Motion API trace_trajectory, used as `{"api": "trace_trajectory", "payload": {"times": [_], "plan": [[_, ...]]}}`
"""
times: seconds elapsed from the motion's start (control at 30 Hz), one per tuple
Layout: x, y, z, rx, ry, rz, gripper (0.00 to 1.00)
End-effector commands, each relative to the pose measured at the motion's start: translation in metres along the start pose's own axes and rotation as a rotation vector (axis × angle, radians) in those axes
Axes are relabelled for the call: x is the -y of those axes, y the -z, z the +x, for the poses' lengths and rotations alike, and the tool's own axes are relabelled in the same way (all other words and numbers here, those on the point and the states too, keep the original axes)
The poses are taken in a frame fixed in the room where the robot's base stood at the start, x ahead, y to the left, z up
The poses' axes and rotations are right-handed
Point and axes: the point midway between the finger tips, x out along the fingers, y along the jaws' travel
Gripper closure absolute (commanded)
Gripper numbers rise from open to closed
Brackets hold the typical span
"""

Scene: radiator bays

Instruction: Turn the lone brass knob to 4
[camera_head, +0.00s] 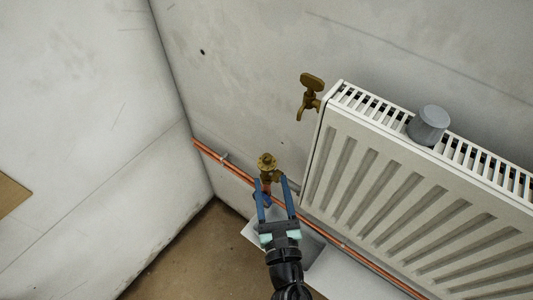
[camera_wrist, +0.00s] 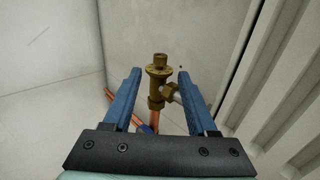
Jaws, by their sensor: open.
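A brass valve (camera_head: 267,163) stands upright on the copper pipe beside the radiator's lower left corner. Its top is a narrow brass stem, and I see no numbers on it. In the wrist view the valve (camera_wrist: 158,72) shows ahead between the two blue fingers, with a side branch to the right. My gripper (camera_head: 273,181) is open, its fingertips close to the valve, one on each side in the picture. I cannot tell whether they touch it. It holds nothing. The fingers also show in the wrist view (camera_wrist: 160,82). No numbered dial shows in either view.
A white radiator (camera_head: 318,150) fills the right side, close to my gripper. A grey cylindrical cap (camera_head: 430,124) sits on its top grille. A brass tap (camera_head: 311,96) sticks out of the wall above left. A copper pipe (camera_head: 360,258) runs low along the wall.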

Motion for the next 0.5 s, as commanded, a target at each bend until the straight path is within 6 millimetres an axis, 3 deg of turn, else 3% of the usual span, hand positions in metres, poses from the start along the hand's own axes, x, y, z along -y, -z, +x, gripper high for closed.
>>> {"api": "trace_trajectory", "payload": {"times": [0.2,0.5], "plan": [[0.001,-0.001,0.044,0.003,0.001,-0.001,0.42],[0.001,0.000,0.076,0.001,0.001,0.000,0.42]]}}
